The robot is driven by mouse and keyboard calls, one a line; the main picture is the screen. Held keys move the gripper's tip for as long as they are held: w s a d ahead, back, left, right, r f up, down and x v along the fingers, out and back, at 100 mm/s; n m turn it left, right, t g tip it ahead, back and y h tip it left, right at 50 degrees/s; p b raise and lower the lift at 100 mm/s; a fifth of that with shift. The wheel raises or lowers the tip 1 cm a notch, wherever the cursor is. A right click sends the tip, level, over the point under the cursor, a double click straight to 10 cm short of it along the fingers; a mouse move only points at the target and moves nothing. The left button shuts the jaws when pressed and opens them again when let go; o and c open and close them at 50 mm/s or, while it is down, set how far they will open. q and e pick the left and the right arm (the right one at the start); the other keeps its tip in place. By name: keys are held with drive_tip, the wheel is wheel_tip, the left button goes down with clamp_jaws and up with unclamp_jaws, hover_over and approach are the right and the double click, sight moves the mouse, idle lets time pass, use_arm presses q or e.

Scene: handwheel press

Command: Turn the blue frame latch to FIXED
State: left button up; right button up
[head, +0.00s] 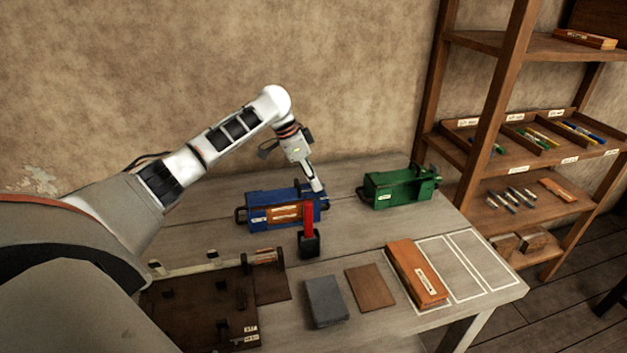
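The blue frame (259,198) stands on the table near the wall, with an orange-brown block (283,213) in its front and a small pale label. Its latch is too small to make out, and no FIXED marking is readable. My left gripper (318,188) reaches down from above to the right end of the blue frame. Its fingers look close together, at or just above the frame's top right; I cannot tell whether they touch it or hold anything. My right gripper is out of view.
A red upright handle in a black base (309,244) stands just before the blue frame's right end. A green frame (400,188) stands to the right. A dark board (200,305), grey block (325,301) and orange box (417,273) lie in front. Shelves (530,145) stand right.

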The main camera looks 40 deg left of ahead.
use_arm(q)
drive_tip(key=v, duration=1.1)
drive_tip(key=shift+r, duration=0.15)
drive_tip(key=shift+s+a, duration=0.1)
